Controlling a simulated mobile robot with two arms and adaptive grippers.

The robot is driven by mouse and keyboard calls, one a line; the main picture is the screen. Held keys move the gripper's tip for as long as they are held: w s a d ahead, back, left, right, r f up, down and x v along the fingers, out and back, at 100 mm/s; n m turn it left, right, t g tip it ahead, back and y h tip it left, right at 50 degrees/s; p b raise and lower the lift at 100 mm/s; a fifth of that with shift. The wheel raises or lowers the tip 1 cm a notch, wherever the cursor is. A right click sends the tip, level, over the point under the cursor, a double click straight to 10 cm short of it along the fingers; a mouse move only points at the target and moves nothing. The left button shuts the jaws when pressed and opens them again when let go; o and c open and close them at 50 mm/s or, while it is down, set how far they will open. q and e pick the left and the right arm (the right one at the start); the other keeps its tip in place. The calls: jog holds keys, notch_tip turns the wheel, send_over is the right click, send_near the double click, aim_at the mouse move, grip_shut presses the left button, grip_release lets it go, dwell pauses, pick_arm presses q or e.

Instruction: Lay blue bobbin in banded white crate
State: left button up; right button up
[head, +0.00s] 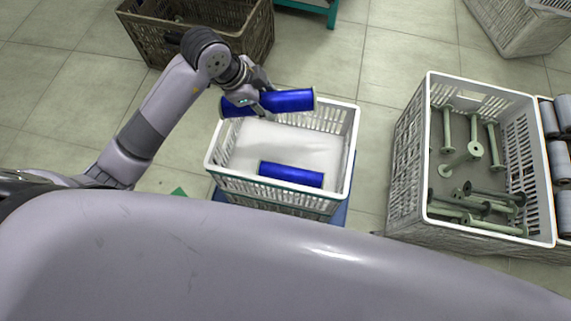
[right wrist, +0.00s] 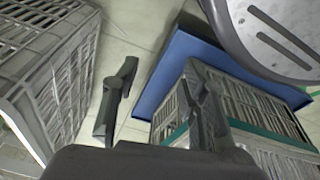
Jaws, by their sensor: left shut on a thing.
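A blue bobbin (head: 290,101) is held crosswise by my left gripper (head: 257,104), which is shut around its middle. The bobbin lies roughly level over the far side of the white crate (head: 213,140), above its rim as far as I can tell. The crate has a green band, also visible in the right wrist view (right wrist: 249,132). A second blue bobbin (head: 291,175) lies on the white bottom near the front wall. My right gripper (right wrist: 160,85) shows only in the right wrist view, its fingers apart and nothing between them, low beside the banded crate.
A larger white crate (head: 407,140) with several green bobbins stands to the right, and grey bobbins (head: 561,160) lie beyond it. A brown crate (head: 200,32) stands behind. A blue base (right wrist: 175,85) lies under the banded crate. Bare floor separates the crates.

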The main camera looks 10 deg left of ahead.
pick_arm(q)
jog(key=w+d+f+m+b, duration=0.2)
jog(key=w+f+b, duration=0.2)
jog(key=f+b, duration=0.2)
jog(key=m+b, duration=0.2)
jog(key=b, duration=0.4)
send_over(289, 145)
notch_tip(289, 145, down, 6)
pick_arm(e)
notch_tip(289, 145, up, 14)
jog(key=w+t, duration=0.1)
jog(key=w, duration=0.1)
jog(key=w+a+r+t+y+b, duration=0.1)
jog(key=w+a+r+t, duration=0.15)
jog(key=w+t, duration=0.4)
pick_arm(q)
jog(key=shift+g+h, duration=0.3)
notch_tip(289, 145, down, 17)
jog(key=b, duration=0.3)
jog(key=shift+a+r+b, duration=0.1)
jog(key=shift+r+b, duration=0.05)
jog(key=shift+b, duration=0.25)
pick_arm(e)
jog(key=w+a+r+t+y, duration=0.3)
jog(key=w+r+t, duration=0.5)
jog(key=r, duration=0.7)
jog(key=shift+w+a+n+t, duration=0.35)
jog(key=shift+w+a, duration=0.3)
jog(key=shift+w, duration=0.45)
jog(key=shift+r, duration=0.1)
